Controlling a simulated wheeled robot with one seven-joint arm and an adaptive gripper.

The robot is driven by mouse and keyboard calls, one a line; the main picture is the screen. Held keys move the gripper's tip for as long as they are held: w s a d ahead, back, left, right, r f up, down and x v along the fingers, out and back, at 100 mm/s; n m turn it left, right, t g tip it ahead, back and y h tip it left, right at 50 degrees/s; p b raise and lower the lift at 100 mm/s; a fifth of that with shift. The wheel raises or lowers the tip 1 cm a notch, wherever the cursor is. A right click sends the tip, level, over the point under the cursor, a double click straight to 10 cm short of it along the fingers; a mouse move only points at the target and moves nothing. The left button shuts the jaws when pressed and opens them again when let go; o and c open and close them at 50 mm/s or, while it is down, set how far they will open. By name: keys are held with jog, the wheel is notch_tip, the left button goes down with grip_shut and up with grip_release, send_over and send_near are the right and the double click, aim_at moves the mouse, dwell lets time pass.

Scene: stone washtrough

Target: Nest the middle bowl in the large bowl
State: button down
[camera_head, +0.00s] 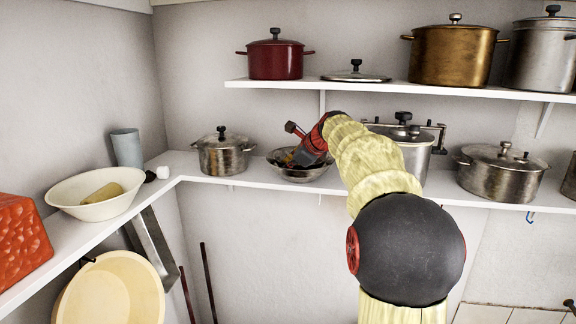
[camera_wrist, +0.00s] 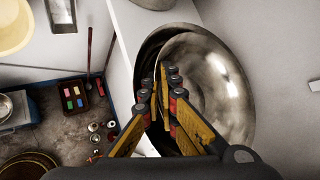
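The large bowl (camera_wrist: 147,52) is a shiny metal bowl on the lower shelf; it also shows in the head view (camera_head: 308,176). A second, smaller metal bowl (camera_wrist: 222,85), apparently the middle bowl, lies inside it, set toward the right in the wrist view. Whether it is fully seated I cannot tell. My gripper (camera_wrist: 160,88) is over the bowls' left side, its fingers either side of the inner bowl's rim with a narrow gap between them. In the head view my gripper (camera_head: 300,155) reaches down into the bowls and hides part of them.
A lidded steel pot (camera_head: 223,154) stands left of the bowls, and another pot (camera_head: 413,158) stands right, behind my arm. The upper shelf (camera_head: 300,87) runs above. A cream bowl (camera_head: 75,190) holding a yellowish block sits on the left shelf.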

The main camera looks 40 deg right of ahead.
jog(key=shift+f, duration=0.1)
dwell(0.7)
jog(key=c, duration=2)
grip_release()
jog(key=shift+f, duration=0.1)
jog(key=o, duration=0.4)
jog(key=shift+o, duration=0.6)
jog(key=shift+r, duration=0.2)
jog(key=shift+r+p, duration=1.4)
jog(key=shift+p, duration=0.2)
